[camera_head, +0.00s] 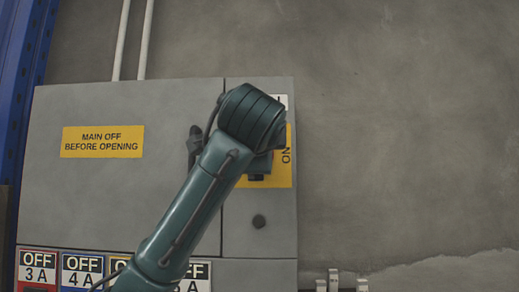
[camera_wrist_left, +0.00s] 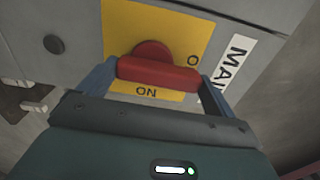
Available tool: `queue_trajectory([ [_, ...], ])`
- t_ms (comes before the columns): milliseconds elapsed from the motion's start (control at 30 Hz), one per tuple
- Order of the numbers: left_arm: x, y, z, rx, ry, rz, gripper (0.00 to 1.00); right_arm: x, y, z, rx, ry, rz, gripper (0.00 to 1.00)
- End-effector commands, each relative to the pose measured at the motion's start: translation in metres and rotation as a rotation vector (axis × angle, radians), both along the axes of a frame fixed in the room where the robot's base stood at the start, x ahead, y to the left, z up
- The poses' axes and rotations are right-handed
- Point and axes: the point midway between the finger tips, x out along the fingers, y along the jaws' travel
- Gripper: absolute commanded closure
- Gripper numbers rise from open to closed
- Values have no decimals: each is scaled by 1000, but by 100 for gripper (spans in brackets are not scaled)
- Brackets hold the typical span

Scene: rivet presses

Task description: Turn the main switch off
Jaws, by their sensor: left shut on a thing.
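The main switch has a red handle (camera_wrist_left: 158,73) on a yellow plate (camera_wrist_left: 122,30), seen in the left wrist view. My left gripper (camera_wrist_left: 160,80) is shut on the red handle, one blue-grey finger at each end. The handle lies nearly level across that picture. Its right end is close to a letter "O", the rest of that word being hidden. "ON" reads upside down below it. In the head view my left wrist covers the handle and fingers. Only part of the yellow plate (camera_head: 282,178) with "ON" shows there. My right gripper is not in view.
The grey cabinet (camera_head: 100,190) carries a yellow "MAIN OFF BEFORE OPENING" label (camera_head: 103,141). A dark round knob (camera_head: 259,221) sits below the switch. Several "OFF" labels line the bottom left. A blue post (camera_head: 22,85) stands at the left. The wall at right is bare.

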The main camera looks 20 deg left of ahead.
Motion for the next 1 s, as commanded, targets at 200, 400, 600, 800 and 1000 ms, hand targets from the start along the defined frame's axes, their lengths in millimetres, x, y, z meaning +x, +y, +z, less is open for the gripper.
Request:
queue_trajectory([
  [200,0,0,-1,-31,-8,1,32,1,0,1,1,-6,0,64],
  [400,0,0,-1,-37,-10,1,32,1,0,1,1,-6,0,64],
  [600,0,0,-1,-37,-9,0,8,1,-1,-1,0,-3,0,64],
  [800,0,0,-1,-36,-9,0,0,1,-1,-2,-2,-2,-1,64],
  [1000,-3,-1,-1,-33,-11,-1,0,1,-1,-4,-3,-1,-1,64],
])
